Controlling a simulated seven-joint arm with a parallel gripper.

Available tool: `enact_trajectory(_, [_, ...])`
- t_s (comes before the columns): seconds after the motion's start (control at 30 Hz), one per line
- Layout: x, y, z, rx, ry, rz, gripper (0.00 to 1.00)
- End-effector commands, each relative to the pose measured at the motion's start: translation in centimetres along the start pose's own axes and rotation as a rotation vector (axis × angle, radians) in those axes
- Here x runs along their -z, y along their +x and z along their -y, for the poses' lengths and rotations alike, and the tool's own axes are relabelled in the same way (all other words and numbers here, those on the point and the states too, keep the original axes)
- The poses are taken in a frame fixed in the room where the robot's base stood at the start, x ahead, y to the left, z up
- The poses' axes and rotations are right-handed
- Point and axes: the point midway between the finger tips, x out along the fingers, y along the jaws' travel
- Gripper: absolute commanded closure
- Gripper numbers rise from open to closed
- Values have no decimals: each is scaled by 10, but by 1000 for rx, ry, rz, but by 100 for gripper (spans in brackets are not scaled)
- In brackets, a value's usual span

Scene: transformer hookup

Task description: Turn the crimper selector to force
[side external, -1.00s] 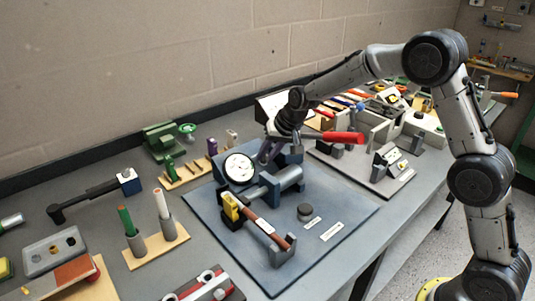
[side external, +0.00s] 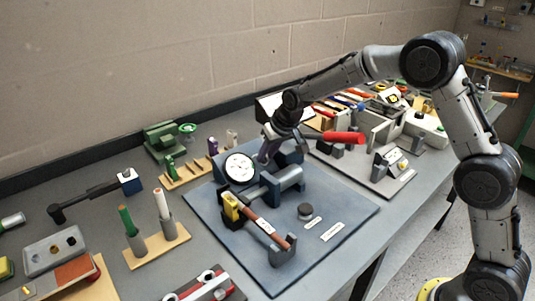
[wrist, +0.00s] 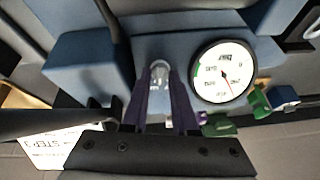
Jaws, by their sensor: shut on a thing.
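My gripper (side external: 264,155) is at the unit, just right of the gauge, pointing down. In the wrist view, the purple fingers of my gripper (wrist: 158,75) are shut on a small light-grey selector knob (wrist: 160,67) on the blue body (wrist: 190,40). The gauge (wrist: 224,71) is right of the knob. The selector's markings and exact setting cannot be read.
The crimper stands on a blue-grey base plate (side external: 340,215) with a red-and-yellow tool (side external: 262,228) and a small dark round part (side external: 305,210). A wooden rack (side external: 188,178) and a green machine (side external: 160,140) stand left of it. More fixtures (side external: 395,165) crowd the right.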

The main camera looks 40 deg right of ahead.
Motion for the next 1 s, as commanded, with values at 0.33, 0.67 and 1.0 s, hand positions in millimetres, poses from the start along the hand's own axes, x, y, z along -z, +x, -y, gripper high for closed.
enact_trajectory(0.33, [0, -1, 4, -60, -324, 0, 100])
enact_trajectory(0.67, [-1, -1, 5, -105, -565, -1, 100])
enact_trajectory(1.0, [-2, -1, 6, -127, -686, 0, 100])
